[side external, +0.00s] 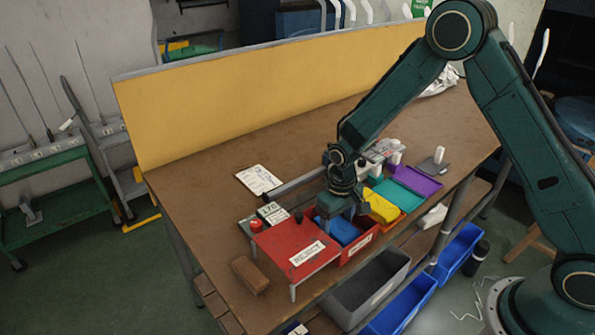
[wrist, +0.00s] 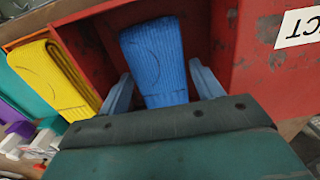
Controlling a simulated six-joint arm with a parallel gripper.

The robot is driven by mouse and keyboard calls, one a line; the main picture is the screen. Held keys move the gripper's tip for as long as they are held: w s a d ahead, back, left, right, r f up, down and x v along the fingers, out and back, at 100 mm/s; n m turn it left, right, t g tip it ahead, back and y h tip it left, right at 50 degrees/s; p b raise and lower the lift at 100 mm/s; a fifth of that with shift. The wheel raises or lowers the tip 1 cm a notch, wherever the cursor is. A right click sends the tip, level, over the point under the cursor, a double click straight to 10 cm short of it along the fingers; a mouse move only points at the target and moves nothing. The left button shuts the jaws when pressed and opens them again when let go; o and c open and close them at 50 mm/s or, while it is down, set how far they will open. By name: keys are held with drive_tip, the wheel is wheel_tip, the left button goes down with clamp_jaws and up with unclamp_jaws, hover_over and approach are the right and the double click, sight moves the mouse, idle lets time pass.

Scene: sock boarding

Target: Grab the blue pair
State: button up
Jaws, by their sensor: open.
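The blue pair (wrist: 154,58) is a folded ribbed bundle in a red bin. It also shows in the side view (side external: 338,231), partly hidden by my gripper. My gripper (wrist: 160,82) is open, with one finger on each side of the near part of the blue pair. In the side view my gripper (side external: 342,210) points down over the red bin. I cannot tell whether the fingers touch the pair.
A yellow pair (wrist: 52,76) lies in the compartment beside it. Teal (side external: 398,194) and purple (side external: 416,180) items lie further along the row. A red reject table (side external: 290,243) stands close on the other side. A brown block (side external: 250,275) lies near the table's front edge.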

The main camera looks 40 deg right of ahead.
sight(337, 224)
drive_tip(key=shift+c, duration=0.4)
drive_tip(key=c, duration=0.7)
drive_tip(key=shift+r, duration=0.2)
wheel_tip(337, 224, up, 20)
drive_tip(key=shift+f, duration=0.15)
idle(0.4)
